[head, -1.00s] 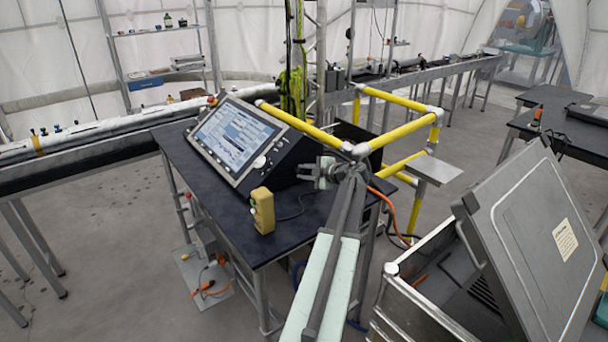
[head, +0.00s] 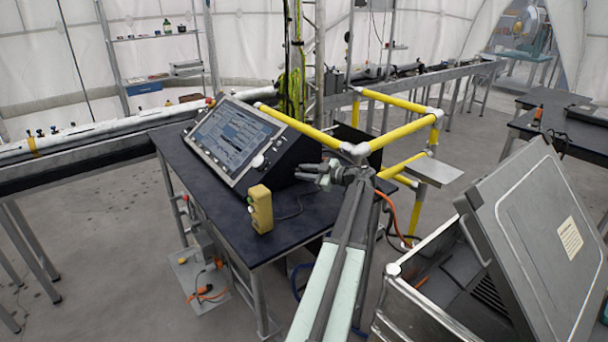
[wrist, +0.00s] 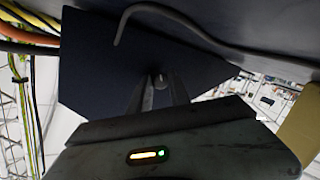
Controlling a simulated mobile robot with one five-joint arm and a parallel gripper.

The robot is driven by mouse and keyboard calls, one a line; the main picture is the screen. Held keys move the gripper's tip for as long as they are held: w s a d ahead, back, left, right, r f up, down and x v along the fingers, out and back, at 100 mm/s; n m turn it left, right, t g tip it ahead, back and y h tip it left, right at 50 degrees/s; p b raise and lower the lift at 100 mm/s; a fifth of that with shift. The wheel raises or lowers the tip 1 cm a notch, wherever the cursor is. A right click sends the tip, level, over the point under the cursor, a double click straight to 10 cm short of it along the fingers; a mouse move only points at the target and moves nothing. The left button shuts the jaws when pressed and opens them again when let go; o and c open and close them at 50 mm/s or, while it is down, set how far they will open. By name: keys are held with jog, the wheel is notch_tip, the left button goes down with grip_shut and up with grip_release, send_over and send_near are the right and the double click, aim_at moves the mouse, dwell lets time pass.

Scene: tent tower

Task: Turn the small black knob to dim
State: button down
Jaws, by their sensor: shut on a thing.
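The console (head: 238,142) stands on a dark table with its tilted screen (head: 231,138) lit in dull blue-grey. In the head view my gripper (head: 314,174) is at the console's right side, and the knob there is too small to make out. In the wrist view the dark side panel (wrist: 100,65) of the console fills the middle. My gripper's fingertips (wrist: 160,90) are close together at the panel, shut on the small knob (wrist: 160,80). Only its rounded grey-looking end shows between them.
A yellow control box (head: 261,209) with buttons stands on the dark table (head: 205,195) in front of the console. Yellow rails (head: 300,127) run behind my gripper. A cable lies on the table. An open grey case (head: 530,240) stands to the right.

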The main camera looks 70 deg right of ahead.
jog(key=shift+f, duration=0.15)
jog(key=c, duration=1.3)
grip_release()
jog(key=p+v, duration=0.1)
jog(key=v, duration=0.7)
jog(key=shift+o, duration=0.3)
